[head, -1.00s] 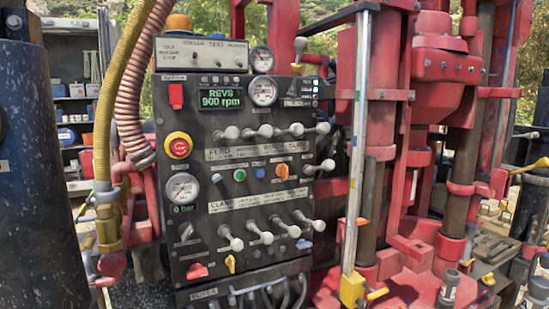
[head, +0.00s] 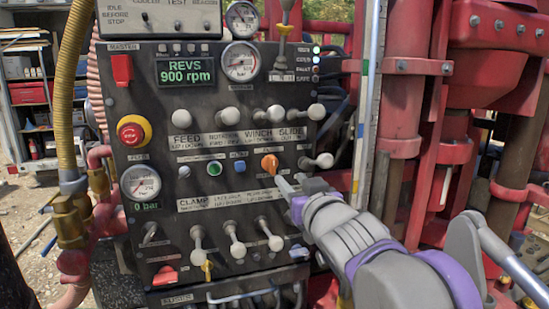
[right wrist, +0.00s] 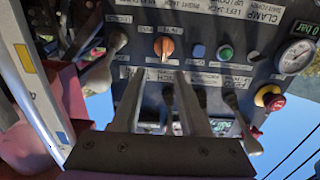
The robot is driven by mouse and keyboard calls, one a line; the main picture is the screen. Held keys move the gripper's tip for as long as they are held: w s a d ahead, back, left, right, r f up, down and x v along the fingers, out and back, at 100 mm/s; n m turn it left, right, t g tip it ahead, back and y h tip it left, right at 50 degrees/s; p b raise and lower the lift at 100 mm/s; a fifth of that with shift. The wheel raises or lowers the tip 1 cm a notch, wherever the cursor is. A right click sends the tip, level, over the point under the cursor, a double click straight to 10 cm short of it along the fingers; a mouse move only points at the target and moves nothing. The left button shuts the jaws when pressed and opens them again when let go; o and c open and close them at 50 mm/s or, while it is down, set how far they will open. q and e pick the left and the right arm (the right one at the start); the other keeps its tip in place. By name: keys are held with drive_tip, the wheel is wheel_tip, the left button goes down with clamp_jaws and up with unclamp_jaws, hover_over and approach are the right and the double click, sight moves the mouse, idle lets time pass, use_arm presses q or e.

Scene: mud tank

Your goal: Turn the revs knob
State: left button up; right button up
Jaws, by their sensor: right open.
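The orange rotary knob (head: 270,164), the likely revs knob, is on the right of the panel's middle row; its label is too small to read. The display (head: 185,72) reads "REVS 900 rpm". My right gripper (head: 289,183) is open and empty, just below and right of the knob in the head view. In the right wrist view, where the panel appears upside down, the knob (right wrist: 164,46) shows beyond and between the two fingertips (right wrist: 159,75), apart from them. My left gripper is not in view.
White-knobbed levers stand above the orange knob, and one lever (head: 318,161) sticks out close to its right. More levers (head: 235,240) stand below. A green button (head: 214,168) and a red emergency stop (head: 133,131) are to the left. Red rig columns (head: 408,110) rise at the right.

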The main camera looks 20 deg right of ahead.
sight(274, 160)
drive_tip(key=w, duration=0.3)
drive_tip(key=w+p, duration=0.1)
drive_tip(key=w, duration=0.3)
drive_tip(key=w+a+r, duration=0.1)
drive_tip(key=w, duration=0.3)
drive_tip(key=shift+p, duration=0.4)
drive_tip(key=shift+s, duration=0.1)
clamp_jaws()
